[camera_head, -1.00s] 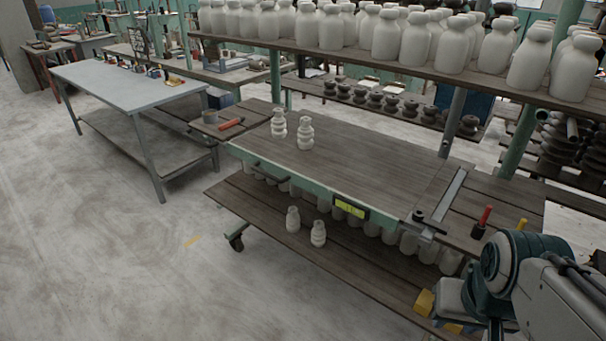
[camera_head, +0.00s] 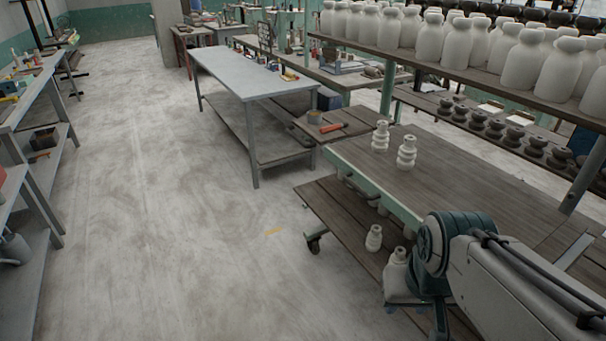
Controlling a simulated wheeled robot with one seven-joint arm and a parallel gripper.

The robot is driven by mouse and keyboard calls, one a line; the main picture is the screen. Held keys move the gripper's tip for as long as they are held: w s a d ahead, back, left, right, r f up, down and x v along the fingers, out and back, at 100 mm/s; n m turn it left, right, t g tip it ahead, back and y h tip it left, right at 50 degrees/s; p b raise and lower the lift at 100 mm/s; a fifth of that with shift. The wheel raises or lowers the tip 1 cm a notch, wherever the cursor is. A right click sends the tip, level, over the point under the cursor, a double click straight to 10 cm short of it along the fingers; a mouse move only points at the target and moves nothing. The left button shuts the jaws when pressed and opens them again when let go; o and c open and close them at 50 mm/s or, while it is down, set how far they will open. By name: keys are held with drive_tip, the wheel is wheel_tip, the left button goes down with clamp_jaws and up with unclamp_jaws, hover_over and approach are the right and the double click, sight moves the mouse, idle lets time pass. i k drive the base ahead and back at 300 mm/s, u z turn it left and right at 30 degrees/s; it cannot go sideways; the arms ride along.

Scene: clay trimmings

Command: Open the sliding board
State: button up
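The sliding board seems to be the brown wooden top (camera_head: 450,185) of the green-framed bench; I cannot tell its exact edges. A dark handle (camera_head: 358,190) sits on the bench's green front edge. Two pale ribbed clay pieces stand upright on the top, one at the left (camera_head: 380,137) and one at the right (camera_head: 406,152). My gripper (camera_head: 410,308) is low at the bottom of the view, in front of the bench and apart from the handle. Its fingers are mostly hidden or cut off. My arm covers the bench's front right part.
A lower shelf (camera_head: 330,205) under the bench holds pale pieces, one at its front (camera_head: 374,238). A grey metal table (camera_head: 245,75) stands behind left. An orange-handled tool (camera_head: 333,128) lies by the bench's far end. White jars (camera_head: 457,45) fill the upper shelf.

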sight(439, 179)
drive_tip(key=u, duration=0.25)
drive_tip(key=i, duration=1.1)
drive_tip(key=z, duration=0.35)
